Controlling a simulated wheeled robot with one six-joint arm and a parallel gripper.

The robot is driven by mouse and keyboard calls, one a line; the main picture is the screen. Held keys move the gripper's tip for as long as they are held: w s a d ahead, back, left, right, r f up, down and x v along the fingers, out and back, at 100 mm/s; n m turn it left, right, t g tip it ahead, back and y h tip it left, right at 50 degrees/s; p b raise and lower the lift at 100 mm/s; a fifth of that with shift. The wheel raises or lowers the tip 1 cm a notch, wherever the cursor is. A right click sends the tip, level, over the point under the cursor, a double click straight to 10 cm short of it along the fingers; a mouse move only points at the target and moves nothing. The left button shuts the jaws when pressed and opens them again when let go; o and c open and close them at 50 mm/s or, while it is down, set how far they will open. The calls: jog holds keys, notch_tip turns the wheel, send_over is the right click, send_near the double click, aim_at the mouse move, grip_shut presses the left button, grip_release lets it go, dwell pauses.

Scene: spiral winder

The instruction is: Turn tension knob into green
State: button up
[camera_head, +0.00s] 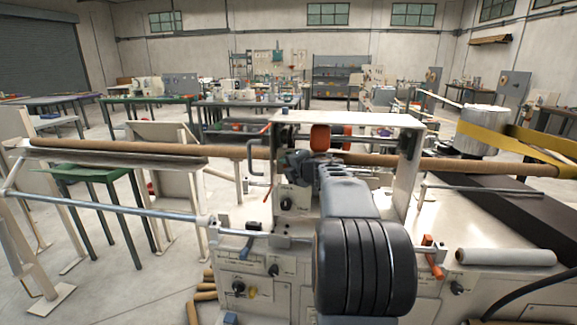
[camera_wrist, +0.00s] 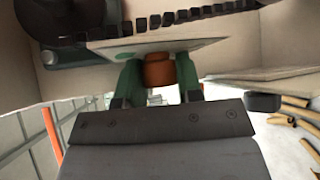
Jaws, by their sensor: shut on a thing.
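The orange-brown tension knob (camera_wrist: 160,73) shows in the wrist view between the two green fingers of my gripper (camera_wrist: 160,84). The fingers are shut on it from both sides. Behind it is a pale dial plate (camera_wrist: 130,45) with a green patch on it, partly covered by the knob and fingers. Any pointer mark on the knob cannot be made out.
A long brown tube (camera_head: 120,148) runs across the machine at gripper height. A metal bar (camera_head: 120,208) crosses the left front. An orange-handled lever (camera_head: 433,262) and a white roll (camera_head: 505,257) are at the right. Brown tubes (camera_wrist: 295,120) lie on the floor below.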

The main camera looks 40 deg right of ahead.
jog(key=r+p, duration=0.1)
jog(key=p, duration=0.2)
jog(key=shift+n+g+h, duration=0.3)
jog(key=shift+g, duration=0.1)
jog(key=shift+g+p, duration=0.3)
jog(key=shift+p, duration=0.8)
jog(key=n+g+p, duration=0.1)
jog(key=p, duration=0.3)
jog(key=shift+f+h, duration=0.15)
jog(key=shift+h, duration=0.15)
jog(key=shift+f+n+g+p, duration=0.3)
jog(key=shift+n+p, duration=0.1)
jog(key=shift+p, duration=0.15)
jog(key=shift+f, duration=0.1)
jog(key=o, duration=0.9)
jog(key=shift+s, duration=0.1)
